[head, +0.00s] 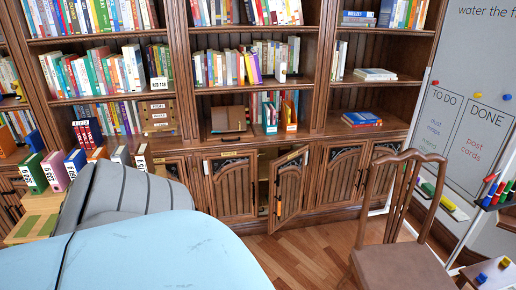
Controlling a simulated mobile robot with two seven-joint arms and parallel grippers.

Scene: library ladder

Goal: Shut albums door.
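The low cabinet under the bookshelf has carved wooden doors. One door (290,187) stands ajar, swung out towards me, with a dark gap at its left side. A small pale label sits at its top edge, too small to read, so I cannot confirm that it says albums. A dark handle shows near its left edge. A closed door (231,187) is to its left and another closed door (342,175) is to its right. Neither of my grippers shows in the head view.
A wooden chair (402,268) stands at the right front, close to the cabinet. A whiteboard (465,110) is on the right. Wooden floor (300,255) is clear in front of the ajar door. Numbered box files (53,172) stand at the left.

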